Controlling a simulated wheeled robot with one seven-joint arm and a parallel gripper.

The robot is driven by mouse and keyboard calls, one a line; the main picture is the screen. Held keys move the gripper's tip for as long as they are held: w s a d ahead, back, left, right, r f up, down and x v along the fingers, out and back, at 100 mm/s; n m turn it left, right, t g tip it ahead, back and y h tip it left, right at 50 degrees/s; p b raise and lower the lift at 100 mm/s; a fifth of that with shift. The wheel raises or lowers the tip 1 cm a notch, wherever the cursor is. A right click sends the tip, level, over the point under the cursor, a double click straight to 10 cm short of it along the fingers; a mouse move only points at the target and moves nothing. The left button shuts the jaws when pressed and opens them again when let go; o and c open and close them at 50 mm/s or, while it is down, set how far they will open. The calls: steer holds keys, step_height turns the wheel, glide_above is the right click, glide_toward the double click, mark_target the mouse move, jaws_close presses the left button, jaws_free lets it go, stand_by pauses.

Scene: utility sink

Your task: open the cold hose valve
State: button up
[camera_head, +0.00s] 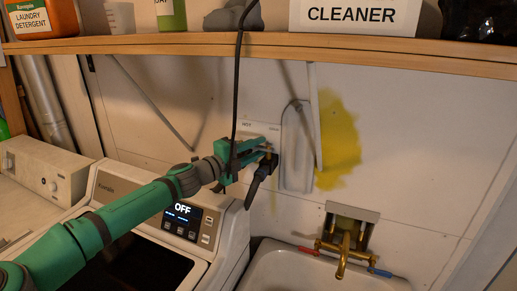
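A wall box with a white label plate (262,129) is behind my gripper. "HOT" reads on its left; the small print on its right is too faint to read. My gripper (266,149) is in front of the box, its green fingers pointing right. A black hose fitting (267,164) is at the fingertips, with a dark hose (252,190) running down from it. The cold hose valve's handle cannot be made out; my gripper and the fitting cover much of the box. I cannot tell whether the fingers touch or hold anything.
A wooden shelf (200,43) runs above, with a cable (236,85) hanging past my gripper. A washer (192,222) showing "OFF" stands below. A sink (300,270) with a brass faucet (343,250) is at lower right. A grey hose loop (285,150) hangs right of the box.

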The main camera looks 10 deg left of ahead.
steer(key=shift+w+a, duration=0.1)
jaws_close()
